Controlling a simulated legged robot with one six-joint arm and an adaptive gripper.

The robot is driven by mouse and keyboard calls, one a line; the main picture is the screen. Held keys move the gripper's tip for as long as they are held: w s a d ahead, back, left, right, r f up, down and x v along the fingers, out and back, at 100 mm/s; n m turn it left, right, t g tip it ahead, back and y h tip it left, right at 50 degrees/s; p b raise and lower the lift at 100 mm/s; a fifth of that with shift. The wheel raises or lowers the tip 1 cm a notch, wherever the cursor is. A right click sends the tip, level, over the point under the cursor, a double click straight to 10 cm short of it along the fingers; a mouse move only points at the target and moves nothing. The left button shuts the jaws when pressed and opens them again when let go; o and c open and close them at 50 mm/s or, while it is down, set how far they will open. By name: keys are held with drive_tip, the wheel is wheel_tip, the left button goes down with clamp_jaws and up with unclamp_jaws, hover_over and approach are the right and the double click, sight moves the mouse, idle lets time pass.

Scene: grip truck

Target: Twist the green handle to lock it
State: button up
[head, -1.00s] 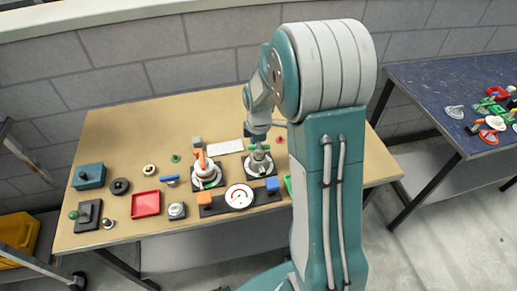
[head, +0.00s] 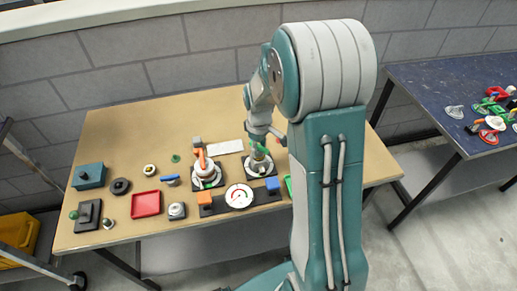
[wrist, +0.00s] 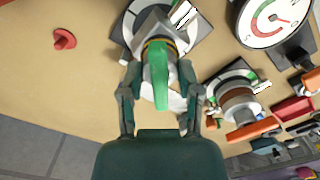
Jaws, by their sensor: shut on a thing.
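The green handle (wrist: 158,75) points down the wrist view from a grey fitting (wrist: 150,28) on a round base with a dark square plate. In the head view a bit of the green handle (head: 262,148) shows under my wrist, on the right part of the wooden table. My gripper (wrist: 158,78) has one finger on each side of the handle and is shut on it. The exact finger contact is hard to make out. In the head view my gripper (head: 258,138) comes down from above and partly hides the fitting.
An orange-handled valve (head: 203,160) stands close by on the left and also shows in the wrist view (wrist: 253,130). A white dial gauge (head: 239,196) sits in front, between orange and blue blocks. A red tray (head: 146,204) and small parts lie left. The table's back left is clear.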

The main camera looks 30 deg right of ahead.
drive_tip(key=m, duration=0.6)
drive_tip(key=shift+w, duration=0.1)
drive_tip(key=shift+m, duration=2.8)
drive_tip(key=o, duration=0.8)
drive_tip(key=shift+d, duration=0.1)
drive_tip(key=shift+r, duration=0.1)
drive_tip(key=shift+r, duration=3.7)
